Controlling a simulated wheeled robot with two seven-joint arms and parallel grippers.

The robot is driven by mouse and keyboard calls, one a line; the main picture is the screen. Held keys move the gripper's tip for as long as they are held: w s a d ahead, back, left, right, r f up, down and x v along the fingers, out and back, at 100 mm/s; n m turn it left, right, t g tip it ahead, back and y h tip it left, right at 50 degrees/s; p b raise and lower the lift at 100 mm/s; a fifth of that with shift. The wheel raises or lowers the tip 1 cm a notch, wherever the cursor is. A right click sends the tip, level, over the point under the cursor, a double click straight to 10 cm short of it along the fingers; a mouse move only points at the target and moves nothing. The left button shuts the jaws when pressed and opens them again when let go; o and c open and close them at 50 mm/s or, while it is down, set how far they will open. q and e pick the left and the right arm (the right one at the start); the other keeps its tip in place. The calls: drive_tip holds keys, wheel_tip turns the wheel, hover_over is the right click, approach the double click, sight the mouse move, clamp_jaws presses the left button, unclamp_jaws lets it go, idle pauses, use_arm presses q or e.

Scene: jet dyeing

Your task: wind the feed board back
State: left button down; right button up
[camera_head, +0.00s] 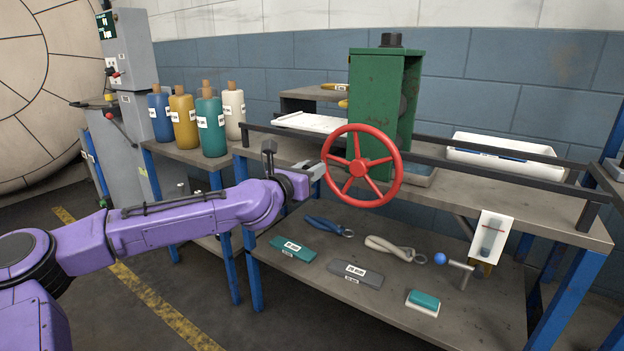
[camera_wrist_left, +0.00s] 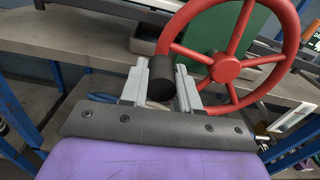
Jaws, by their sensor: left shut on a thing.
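A red spoked handwheel (camera_head: 361,166) stands upright on the front of a green housing (camera_head: 376,103) on the bench. The wheel also fills the upper right of the left wrist view (camera_wrist_left: 226,68). My left gripper (camera_head: 318,172) is at the wheel's left rim. In the left wrist view its two fingers (camera_wrist_left: 162,84) are on either side of a black cylindrical handle (camera_wrist_left: 161,75) beside the rim, and they are shut on it. A white flat board (camera_head: 310,122) lies on the bench left of the housing; I cannot tell how it joins the wheel. My right gripper is not in view.
A dark rail (camera_head: 450,158) runs along the bench front beside the wheel. Several bottles (camera_head: 211,124) stand at the left. A white tray (camera_head: 502,150) sits at the back right. The lower shelf (camera_head: 385,300) holds tools, labelled blocks and a blue-knobbed lever (camera_head: 440,259).

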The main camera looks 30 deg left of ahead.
use_arm(q)
drive_tip(key=shift+f+n+b, duration=0.55)
drive_tip(key=shift+n+b, duration=0.05)
drive_tip(key=shift+b, duration=0.05)
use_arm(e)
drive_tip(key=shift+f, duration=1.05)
use_arm(q)
drive_tip(key=c, duration=0.8)
unclamp_jaws()
drive_tip(key=shift+s, duration=0.1)
drive_tip(key=s, duration=0.3)
drive_tip(key=s+p, duration=0.1)
drive_tip(key=s, duration=0.3)
drive_tip(key=s+a+p, duration=0.1)
drive_tip(key=s, duration=0.2)
drive_tip(key=shift+s, duration=0.2)
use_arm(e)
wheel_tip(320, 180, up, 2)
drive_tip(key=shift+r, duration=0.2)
